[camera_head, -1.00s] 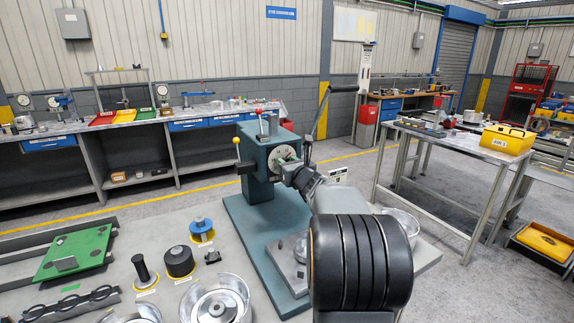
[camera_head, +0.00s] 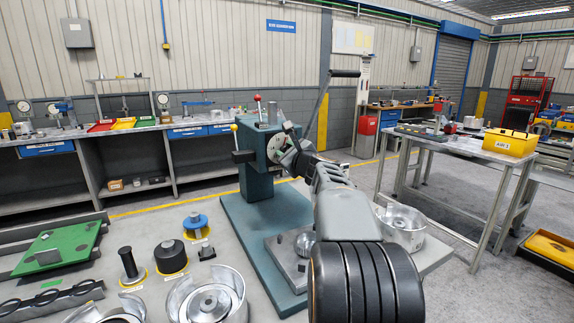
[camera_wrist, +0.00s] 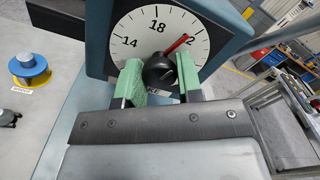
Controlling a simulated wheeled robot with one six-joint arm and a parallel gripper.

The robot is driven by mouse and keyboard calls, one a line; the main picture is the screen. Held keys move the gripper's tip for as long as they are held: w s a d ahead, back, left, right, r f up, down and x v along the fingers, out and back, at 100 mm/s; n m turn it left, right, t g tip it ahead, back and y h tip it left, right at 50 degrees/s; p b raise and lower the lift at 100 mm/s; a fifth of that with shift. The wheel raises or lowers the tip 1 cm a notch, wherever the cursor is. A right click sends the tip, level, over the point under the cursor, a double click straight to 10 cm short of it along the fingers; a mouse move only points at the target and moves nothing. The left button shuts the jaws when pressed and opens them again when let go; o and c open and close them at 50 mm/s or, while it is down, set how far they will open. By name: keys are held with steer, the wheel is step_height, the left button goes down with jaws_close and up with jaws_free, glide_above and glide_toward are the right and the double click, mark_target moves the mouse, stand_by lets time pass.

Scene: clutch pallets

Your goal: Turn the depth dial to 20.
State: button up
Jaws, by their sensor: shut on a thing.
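The depth dial (camera_head: 277,148) is a white round face on the blue-grey press (camera_head: 258,181). In the wrist view the dial face (camera_wrist: 135,25) shows 14, 18 and a partly covered number ending in 2. A red pointer (camera_wrist: 178,43) points up and right past 18, over the first digit of that partly covered number. My gripper (camera_wrist: 160,80) has green fingertips on either side of the black knob (camera_wrist: 157,70) at the dial's centre and is shut on it. The fingers and knob hide the lower part of the dial.
A long lever (camera_head: 318,112) rises right of the dial. Metal pots, including one at the right (camera_head: 402,226), and a blue spool (camera_head: 195,222) stand on the bench around the press. A yellow bin (camera_head: 508,142) sits on the right table.

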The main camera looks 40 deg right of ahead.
steer(key=shift+n+b, duration=1.55)
steer(key=shift+n, duration=0.25)
steer(key=o, duration=0.9)
steer(key=s, duration=0.4)
steer(key=s+a+b, duration=0.1)
steer(key=s, duration=0.8)
steer(key=shift+s+a+b, duration=0.3)
steer(key=shift+s+a, duration=0.05)
steer(key=shift+a, duration=0.05)
